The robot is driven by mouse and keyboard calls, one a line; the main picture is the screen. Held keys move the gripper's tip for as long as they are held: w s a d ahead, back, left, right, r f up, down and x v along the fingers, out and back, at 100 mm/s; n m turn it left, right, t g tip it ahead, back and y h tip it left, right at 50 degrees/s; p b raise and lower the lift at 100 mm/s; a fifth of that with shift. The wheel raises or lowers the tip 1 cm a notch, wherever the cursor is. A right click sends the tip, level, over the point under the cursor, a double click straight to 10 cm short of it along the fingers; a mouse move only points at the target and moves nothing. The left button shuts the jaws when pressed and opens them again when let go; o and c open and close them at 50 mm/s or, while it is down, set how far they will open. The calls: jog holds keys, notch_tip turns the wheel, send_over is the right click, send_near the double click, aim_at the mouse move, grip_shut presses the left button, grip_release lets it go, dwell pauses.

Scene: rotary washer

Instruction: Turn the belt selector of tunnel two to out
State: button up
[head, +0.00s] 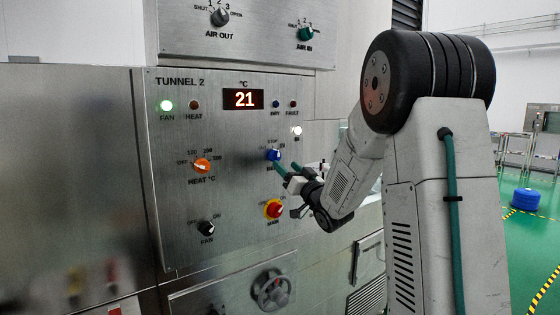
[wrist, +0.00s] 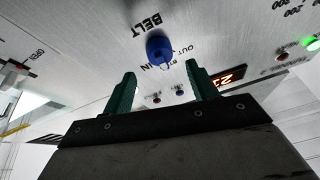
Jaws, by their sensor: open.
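The belt selector (head: 273,154) is a small blue knob on the Tunnel 2 panel (head: 230,205), right of centre. In the wrist view, which is upside down, the blue knob (wrist: 159,49) sits beside the word BELT, with OUT, IN and a partly covered STOP label around it. Its pointer seems to face STOP, but the mark is too small to be sure. My gripper (head: 287,168) is open and empty, its green fingers just in front of the knob and slightly below right. In the wrist view the gripper (wrist: 160,76) has its fingertips on either side of the knob's line, apart from it.
A red and yellow main switch (head: 273,209) is below the knob. An orange heat knob (head: 202,166) and a black fan knob (head: 207,228) are to the left. The display (head: 243,99) reads 21. A handwheel (head: 270,289) sticks out lower down.

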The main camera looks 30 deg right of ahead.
aim_at(279, 158)
jog(key=x, duration=0.5)
jog(key=c, duration=1)
